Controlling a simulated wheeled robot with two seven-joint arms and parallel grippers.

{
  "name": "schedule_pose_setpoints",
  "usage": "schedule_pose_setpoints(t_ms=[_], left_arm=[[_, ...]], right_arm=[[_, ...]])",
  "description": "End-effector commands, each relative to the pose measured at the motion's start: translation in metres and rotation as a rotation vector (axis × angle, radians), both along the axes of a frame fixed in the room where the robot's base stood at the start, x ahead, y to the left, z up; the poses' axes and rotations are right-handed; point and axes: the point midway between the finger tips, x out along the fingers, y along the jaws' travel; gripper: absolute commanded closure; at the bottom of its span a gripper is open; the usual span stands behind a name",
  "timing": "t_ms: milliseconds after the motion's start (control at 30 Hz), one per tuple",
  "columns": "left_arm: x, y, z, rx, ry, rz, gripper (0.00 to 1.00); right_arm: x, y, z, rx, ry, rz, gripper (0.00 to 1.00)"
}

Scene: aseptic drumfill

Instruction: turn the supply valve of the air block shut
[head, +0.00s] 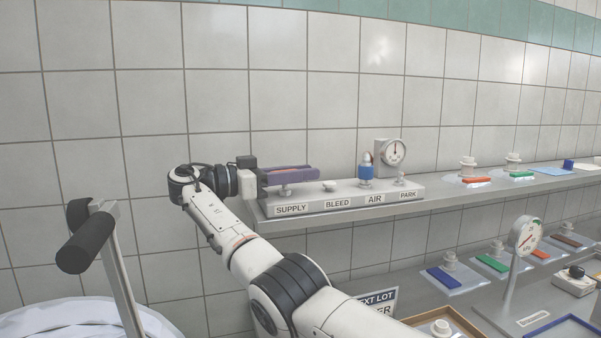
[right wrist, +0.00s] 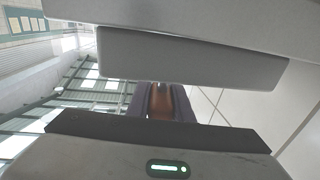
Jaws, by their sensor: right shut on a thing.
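The grey air block (head: 330,205) sits on the upper shelf, with labels SUPPLY, BLEED, AIR and PARK along its front. Above SUPPLY is the supply valve handle (head: 292,174), a long purple bar with an orange strip on a short stem. It lies roughly along the block's length. My right gripper (head: 260,177) is shut on the handle's left end. In the right wrist view the handle (right wrist: 160,102) shows between the two fingers, its far part partly hidden by them. My left gripper is not in view.
A round gauge (head: 395,152) and a blue fitting (head: 366,171) stand at the block's right part. Capped ports with coloured tags line the shelf to the right. A dial stand (head: 525,235) is on the lower bench. A black-gripped bar (head: 86,242) rises at left.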

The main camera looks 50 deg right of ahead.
Motion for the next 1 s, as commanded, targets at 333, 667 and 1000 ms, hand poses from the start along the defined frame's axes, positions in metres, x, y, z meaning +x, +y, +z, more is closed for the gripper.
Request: schedule_pose_setpoints(t_ms=[333,667,1000], left_arm=[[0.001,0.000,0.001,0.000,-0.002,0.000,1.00],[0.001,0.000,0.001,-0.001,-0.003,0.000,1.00],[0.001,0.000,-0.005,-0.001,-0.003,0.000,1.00]], right_arm=[[0.000,0.000,0.001,0.001,-0.002,-0.002,1.00],[0.000,0.000,0.000,0.001,-0.002,-0.001,0.62],[-0.005,0.019,-0.001,0.000,-0.002,-0.019,0.62]])
